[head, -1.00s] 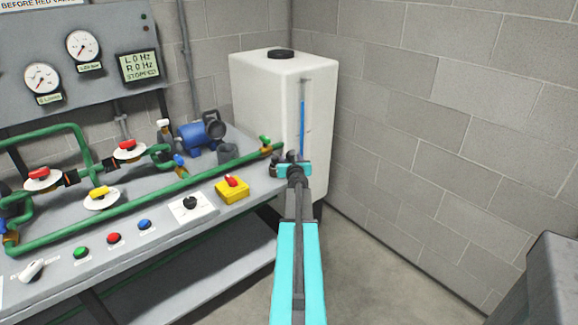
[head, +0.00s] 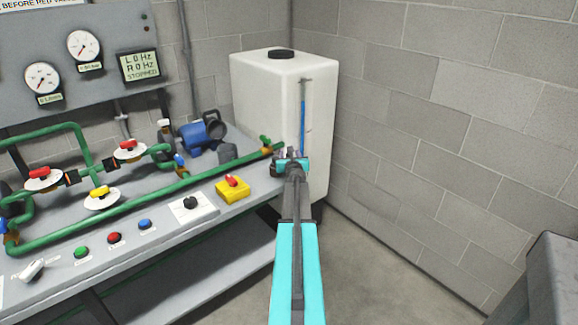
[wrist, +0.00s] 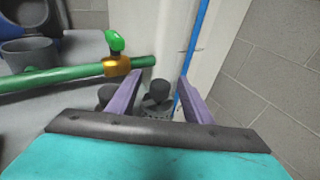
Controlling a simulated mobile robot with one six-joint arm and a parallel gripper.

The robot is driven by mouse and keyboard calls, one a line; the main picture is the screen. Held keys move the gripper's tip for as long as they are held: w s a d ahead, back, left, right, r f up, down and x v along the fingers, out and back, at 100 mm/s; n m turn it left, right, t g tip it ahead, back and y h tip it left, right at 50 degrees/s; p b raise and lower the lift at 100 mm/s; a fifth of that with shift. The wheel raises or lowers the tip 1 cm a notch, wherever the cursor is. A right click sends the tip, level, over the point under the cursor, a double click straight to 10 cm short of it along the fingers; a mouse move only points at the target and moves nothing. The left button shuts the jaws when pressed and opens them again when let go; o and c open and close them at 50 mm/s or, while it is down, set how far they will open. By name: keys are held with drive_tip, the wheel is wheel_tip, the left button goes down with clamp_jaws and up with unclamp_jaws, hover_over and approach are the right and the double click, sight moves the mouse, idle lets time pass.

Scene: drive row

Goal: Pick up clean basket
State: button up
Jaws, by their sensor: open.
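My gripper (head: 291,160) is at the right end of the bench, in front of the white tank. In the wrist view its two purple fingers (wrist: 160,78) are apart. A small dark grey piece with a round top and a speckled, mesh-like lower part (wrist: 158,92) shows between and beyond the fingers. It may be the clean basket, but I cannot tell for sure. Whether the fingers touch it is unclear. Another dark round piece (wrist: 106,92) is partly hidden behind the left finger. In the head view my gripper covers most of this spot.
A green pipe (head: 130,200) with a green-handled valve (wrist: 115,45) ends just left of my gripper. A grey cup (head: 228,152) and blue pump (head: 197,138) stand on the bench. The white tank (head: 265,90) is close behind. Open floor (head: 370,270) lies right of the arm.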

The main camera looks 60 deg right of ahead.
drive_tip(key=shift+w+d+f, duration=0.1)
drive_tip(key=shift+w+d, duration=0.2)
drive_tip(key=shift+d, duration=0.1)
idle(0.3)
clamp_jaws()
